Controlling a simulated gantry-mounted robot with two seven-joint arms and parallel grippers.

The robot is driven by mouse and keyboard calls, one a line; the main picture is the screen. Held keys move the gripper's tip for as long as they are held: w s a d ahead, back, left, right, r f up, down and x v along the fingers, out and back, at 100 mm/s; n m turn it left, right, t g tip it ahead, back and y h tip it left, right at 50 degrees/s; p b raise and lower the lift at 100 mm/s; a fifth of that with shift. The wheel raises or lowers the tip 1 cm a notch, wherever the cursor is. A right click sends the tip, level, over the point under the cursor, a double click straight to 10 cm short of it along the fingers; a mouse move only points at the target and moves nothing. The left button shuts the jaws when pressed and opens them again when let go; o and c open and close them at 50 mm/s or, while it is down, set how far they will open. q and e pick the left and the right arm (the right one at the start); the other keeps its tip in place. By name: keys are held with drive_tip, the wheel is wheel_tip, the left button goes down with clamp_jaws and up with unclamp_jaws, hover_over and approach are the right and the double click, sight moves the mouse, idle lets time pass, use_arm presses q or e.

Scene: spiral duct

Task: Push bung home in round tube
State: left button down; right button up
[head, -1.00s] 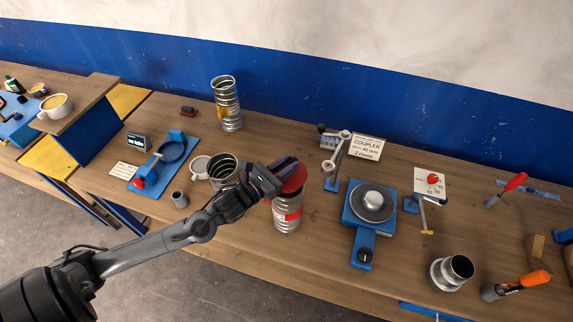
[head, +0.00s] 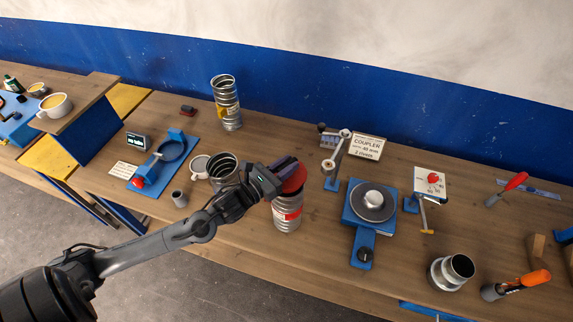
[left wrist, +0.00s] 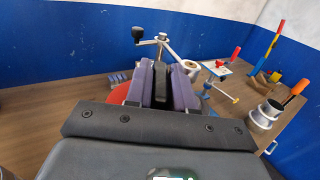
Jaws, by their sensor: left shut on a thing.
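The round tube (head: 287,217) is a ribbed metal spiral duct with a red band, standing upright near the front middle of the bench in the head view. The red bung (head: 295,178) sits at its top. I cannot tell how deep it is in the tube, as my gripper hides part of the rim. My left gripper (head: 285,172) is shut on the bung from above left. In the left wrist view the purple finger pads (left wrist: 163,88) hide most of the bung, and a red edge of it (left wrist: 121,94) shows at their left. My right gripper is not in view.
Other spiral tubes stand behind (head: 228,108) and to the left (head: 222,172). A blue turntable device (head: 371,205) and a crank stand (head: 337,160) are to the right. A metal coupler (head: 451,271) stands at the front right. Bare wood lies between the tube and the turntable.

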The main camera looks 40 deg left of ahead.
use_arm(q)
drive_tip(key=shift+f+b, duration=0.65)
drive_tip(key=shift+f, duration=0.2)
drive_tip(key=shift+f, duration=0.35)
drive_tip(key=shift+f+b, duration=0.9)
drive_tip(key=c, duration=0.9)
unclamp_jaws()
drive_tip(key=shift+s, duration=0.1)
